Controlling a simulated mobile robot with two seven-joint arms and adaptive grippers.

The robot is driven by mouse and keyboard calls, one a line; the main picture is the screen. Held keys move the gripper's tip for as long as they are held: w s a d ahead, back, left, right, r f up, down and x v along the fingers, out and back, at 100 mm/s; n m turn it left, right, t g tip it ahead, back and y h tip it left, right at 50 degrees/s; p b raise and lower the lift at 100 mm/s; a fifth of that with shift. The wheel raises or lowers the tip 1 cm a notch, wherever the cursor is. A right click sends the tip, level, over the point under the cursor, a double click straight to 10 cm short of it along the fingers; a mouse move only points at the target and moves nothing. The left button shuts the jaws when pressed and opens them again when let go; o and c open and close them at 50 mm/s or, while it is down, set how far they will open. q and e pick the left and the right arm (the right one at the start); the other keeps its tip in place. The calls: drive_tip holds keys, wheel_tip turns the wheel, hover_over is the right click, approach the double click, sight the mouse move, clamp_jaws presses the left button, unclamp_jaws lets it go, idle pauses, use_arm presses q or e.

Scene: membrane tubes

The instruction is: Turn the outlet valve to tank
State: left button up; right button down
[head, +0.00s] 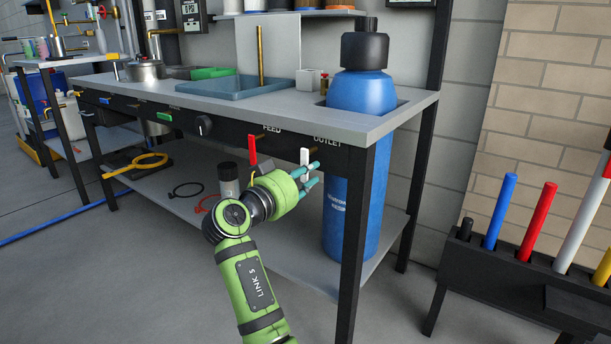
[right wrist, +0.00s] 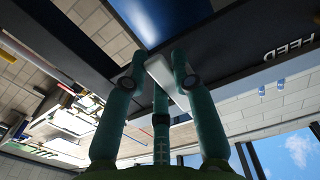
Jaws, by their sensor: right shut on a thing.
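The outlet valve's white handle (head: 305,157) hangs down on the bench's dark front panel, by the OUTLET label. My right gripper (head: 312,174) is at this handle, its teal fingers shut around it. In the right wrist view, the fingers (right wrist: 160,68) close on the white handle (right wrist: 167,76) from both sides. The handle's lower part is partly hidden by the fingers in the head view. The blue tank (head: 361,94) with a black cap stands in a cutout at the bench's right end. My left gripper is not in view.
The red feed handle (head: 252,151) hangs just left of the outlet handle. A black knob (head: 203,126) sits farther left on the panel. The bench's front leg (head: 356,240) is close to the right of my gripper. A rack (head: 500,270) of coloured tubes stands at the right.

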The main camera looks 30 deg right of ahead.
sight(315, 123)
drive_tip(key=c, duration=1.1)
unclamp_jaws()
drive_tip(key=shift+d+r, duration=0.1)
drive_tip(key=shift+r, duration=0.15)
drive_tip(key=shift+o, duration=0.6)
drive_tip(key=shift+f, duration=0.15)
wheel_tip(315, 123, up, 10)
drive_tip(key=shift+r, duration=0.1)
